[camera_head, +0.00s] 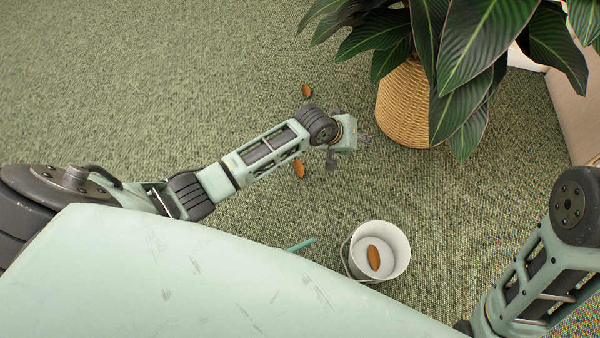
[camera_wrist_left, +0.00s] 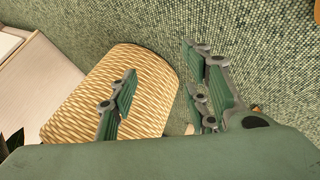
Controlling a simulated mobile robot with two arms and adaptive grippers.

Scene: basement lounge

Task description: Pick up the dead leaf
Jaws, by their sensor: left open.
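One brown dead leaf (camera_head: 307,90) lies on the carpet beyond my left forearm. A second dead leaf (camera_head: 299,168) lies close beside the near side of that forearm, partly covered by it. A third leaf (camera_head: 374,257) lies inside the white bucket (camera_head: 400,240). My left gripper (camera_head: 351,150) is open beside the wicker planter, with its fingers spread; I see nothing held between them. The open fingers (camera_wrist_left: 165,88) also show in the left wrist view, in front of the planter. A small brown bit (camera_wrist_left: 256,108) shows there behind the right finger. My right gripper is out of view.
The wicker planter (camera_head: 402,105) holds a large leafy plant (camera_head: 470,50) that overhangs the carpet. A teal stick-like thing (camera_head: 300,245) lies left of the bucket. A pale piece of furniture (camera_head: 578,105) stands at the right. The carpet at upper left is clear.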

